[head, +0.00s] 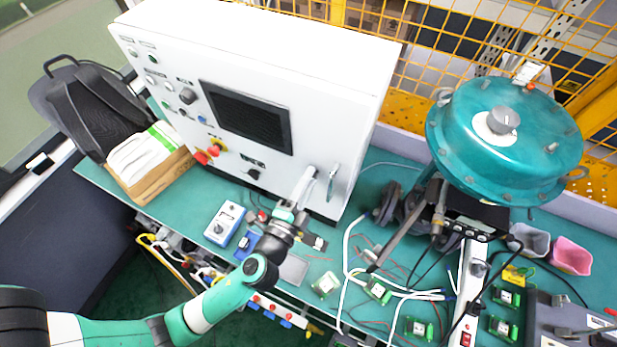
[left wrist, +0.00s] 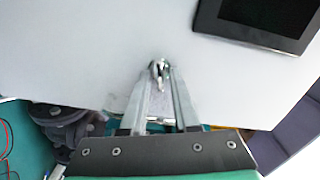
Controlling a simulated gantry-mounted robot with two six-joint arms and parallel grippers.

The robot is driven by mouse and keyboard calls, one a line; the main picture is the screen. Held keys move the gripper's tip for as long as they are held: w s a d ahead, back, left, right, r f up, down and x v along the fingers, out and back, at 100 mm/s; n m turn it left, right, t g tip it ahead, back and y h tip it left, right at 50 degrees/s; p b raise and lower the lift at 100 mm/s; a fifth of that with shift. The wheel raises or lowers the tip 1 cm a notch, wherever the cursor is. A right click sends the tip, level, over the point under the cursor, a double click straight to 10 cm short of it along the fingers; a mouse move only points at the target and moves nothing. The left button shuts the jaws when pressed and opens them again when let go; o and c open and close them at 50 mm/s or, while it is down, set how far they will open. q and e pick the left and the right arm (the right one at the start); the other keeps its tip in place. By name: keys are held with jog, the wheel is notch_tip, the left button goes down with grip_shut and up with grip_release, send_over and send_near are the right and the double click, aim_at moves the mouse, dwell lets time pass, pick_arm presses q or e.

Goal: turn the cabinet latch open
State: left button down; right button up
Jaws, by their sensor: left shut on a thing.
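The white cabinet (head: 250,60) stands upright on the green bench. Its latch, a slim pale metal handle (head: 333,182), is low on the right part of the front face and looks roughly upright, slightly tilted. My left gripper (head: 311,172) reaches up to it from the lower left. In the left wrist view the two fingers converge and are shut on a small metal part of the latch (left wrist: 159,70), mostly hidden between the fingertips. My right gripper is not in view.
A dark screen (head: 247,117), knobs and a red button (head: 202,157) are left of the latch. A teal valve actuator (head: 505,140) stands at the right. A blue meter (head: 224,223), cables and small green boards lie on the bench (head: 190,205).

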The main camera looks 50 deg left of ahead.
pick_arm(q)
jog(key=shift+m+p, duration=0.4)
jog(key=shift+m, duration=1.1)
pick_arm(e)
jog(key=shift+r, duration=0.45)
pick_arm(q)
jog(key=c, duration=0.9)
grip_release()
jog(key=shift+c, duration=0.2)
